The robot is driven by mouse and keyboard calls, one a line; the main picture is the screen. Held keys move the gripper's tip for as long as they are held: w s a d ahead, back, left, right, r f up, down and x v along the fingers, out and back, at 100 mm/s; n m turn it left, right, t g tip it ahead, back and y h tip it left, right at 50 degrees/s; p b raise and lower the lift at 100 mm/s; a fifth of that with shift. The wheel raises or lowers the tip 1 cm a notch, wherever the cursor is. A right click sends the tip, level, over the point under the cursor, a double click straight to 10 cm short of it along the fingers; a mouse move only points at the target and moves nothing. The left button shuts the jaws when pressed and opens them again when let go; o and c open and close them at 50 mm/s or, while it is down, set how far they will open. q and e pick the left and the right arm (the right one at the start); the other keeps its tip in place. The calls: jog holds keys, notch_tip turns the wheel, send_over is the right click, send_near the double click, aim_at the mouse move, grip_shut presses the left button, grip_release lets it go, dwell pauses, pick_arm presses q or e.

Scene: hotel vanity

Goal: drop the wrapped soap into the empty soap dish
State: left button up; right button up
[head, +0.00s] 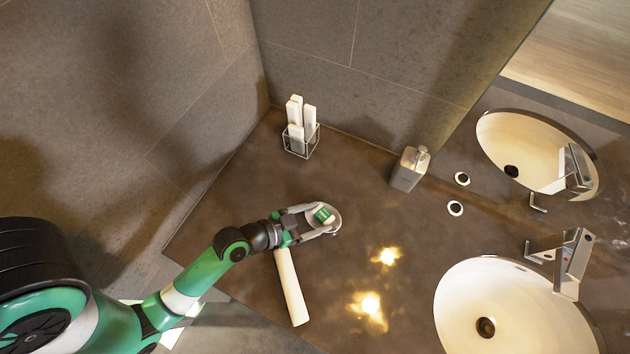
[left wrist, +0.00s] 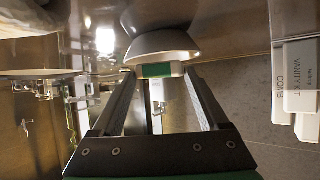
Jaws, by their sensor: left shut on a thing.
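The wrapped soap (head: 324,214) is small and white with a green band. My left gripper (head: 317,213) is shut on it, one finger on each side. The round pale soap dish (head: 331,231) is on the counter under the fingertips, partly hidden by the gripper and soap. In the left wrist view the soap (left wrist: 158,71) sits between the fingertips, against the near rim of the dish (left wrist: 165,45) in the picture. I cannot tell whether soap and dish touch. My right gripper does not show.
A long white item (head: 291,287) lies on the counter beside my left wrist. A wire holder with white boxes (head: 300,140) stands at the back corner. A soap dispenser (head: 409,168) stands by the back wall. The sink (head: 470,310) is at right. The counter between dish and dispenser is clear.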

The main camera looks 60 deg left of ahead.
pick_arm(q)
jog(key=shift+f, duration=0.2)
jog(key=o, duration=1.2)
jog(key=v, duration=0.7)
jog(key=shift+s+a+r, duration=0.1)
jog(key=shift+s+a, duration=0.1)
jog(key=shift+s, duration=0.2)
jog(key=p+v, duration=0.3)
jog(key=p, duration=0.1)
jog(key=shift+s+d+r, duration=0.1)
jog(key=shift+s+r, duration=0.2)
jog(key=shift+r, duration=0.05)
